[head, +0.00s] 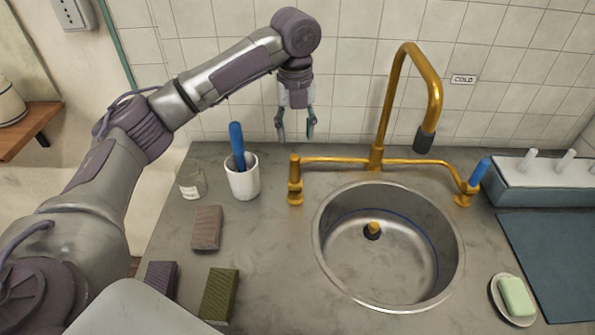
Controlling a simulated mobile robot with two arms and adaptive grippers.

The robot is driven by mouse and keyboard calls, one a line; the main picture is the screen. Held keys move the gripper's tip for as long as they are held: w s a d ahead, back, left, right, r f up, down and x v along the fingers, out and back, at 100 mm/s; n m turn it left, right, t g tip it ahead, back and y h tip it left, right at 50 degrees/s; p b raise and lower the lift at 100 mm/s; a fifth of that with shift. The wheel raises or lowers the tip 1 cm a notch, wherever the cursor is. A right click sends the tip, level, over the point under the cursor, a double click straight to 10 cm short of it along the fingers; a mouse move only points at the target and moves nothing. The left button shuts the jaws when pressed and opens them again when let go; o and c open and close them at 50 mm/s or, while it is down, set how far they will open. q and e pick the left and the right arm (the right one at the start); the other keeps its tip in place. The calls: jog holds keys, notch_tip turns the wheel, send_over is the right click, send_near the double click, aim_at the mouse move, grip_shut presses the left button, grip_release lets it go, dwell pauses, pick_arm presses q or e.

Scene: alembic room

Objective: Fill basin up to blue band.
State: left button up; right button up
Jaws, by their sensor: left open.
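The round steel basin (330,222) is set in the grey counter. A thin blue band (402,217) runs around its inner wall. I see no clear water surface in it. A yellow-topped plug or drain piece (374,228) shows at the basin floor. The brass faucet (386,105) arches above the basin, its dark spout end (424,141) over the rim. A brass left handle (295,180) and a blue-tipped right handle (479,173) flank it. My left gripper (296,130) is open and empty, pointing down above and behind the left handle. My right gripper is not in view.
A white cup (243,182) with a blue-handled tool (237,140) and a glass jar (191,180) stand left. Several sponge-like blocks (207,228) lie in front. A soap dish (499,300), blue mat (550,255) and rack (540,185) are right. A "COLD" label (463,79) is on the wall.

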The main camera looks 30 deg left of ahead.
aim_at(295, 171)
pick_arm(q)
jog(key=f, duration=0.4)
jog(key=f+p, duration=0.1)
jog(key=f, duration=0.7)
jog(key=shift+s+f, duration=0.2)
jog(key=shift+s, duration=0.05)
grip_shut()
